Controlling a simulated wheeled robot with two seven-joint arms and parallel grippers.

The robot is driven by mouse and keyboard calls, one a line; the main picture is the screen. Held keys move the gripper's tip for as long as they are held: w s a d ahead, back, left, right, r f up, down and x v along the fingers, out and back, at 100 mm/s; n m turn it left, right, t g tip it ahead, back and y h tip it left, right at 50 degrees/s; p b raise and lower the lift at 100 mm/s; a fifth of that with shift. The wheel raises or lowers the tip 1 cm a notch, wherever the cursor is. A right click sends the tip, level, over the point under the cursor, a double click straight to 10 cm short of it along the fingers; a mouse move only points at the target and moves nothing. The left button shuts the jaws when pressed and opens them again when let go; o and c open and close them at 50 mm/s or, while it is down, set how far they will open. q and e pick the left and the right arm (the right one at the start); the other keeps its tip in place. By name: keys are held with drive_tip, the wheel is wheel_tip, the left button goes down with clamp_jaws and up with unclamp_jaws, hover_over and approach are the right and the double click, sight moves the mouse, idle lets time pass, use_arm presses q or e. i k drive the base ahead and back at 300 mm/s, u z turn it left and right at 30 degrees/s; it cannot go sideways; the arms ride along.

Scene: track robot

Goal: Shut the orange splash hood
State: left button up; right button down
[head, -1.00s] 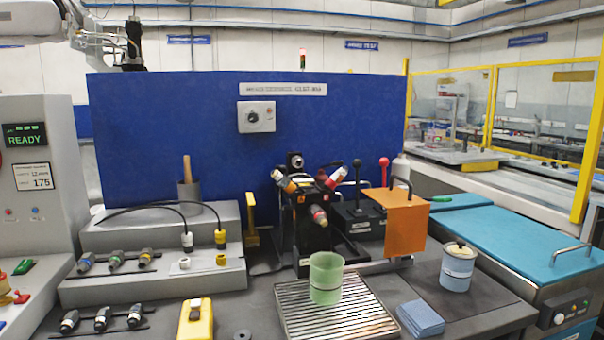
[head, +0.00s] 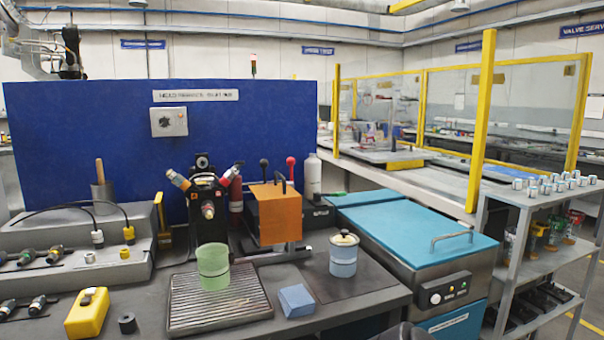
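The orange splash hood (head: 280,218) is at the middle of the head view, on the bench to the right of the black machine with several angled coloured heads (head: 208,205). It shows a flat orange front and a lighter top edge, with a dark handle (head: 282,183) at its top. It stands beside the machine's working heads, not over them. The hood's hinge and rear side are hidden. Neither of my grippers can be made out in the head view.
A green translucent cup (head: 213,268) stands on the ribbed drip tray (head: 190,310) before the machine. A teal-lidded chest (head: 420,240) and a shelf rack (head: 530,205) are further right.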

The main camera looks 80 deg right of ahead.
sight(281, 214)
drive_tip(key=k, duration=0.6)
drive_tip(key=z, duration=0.9)
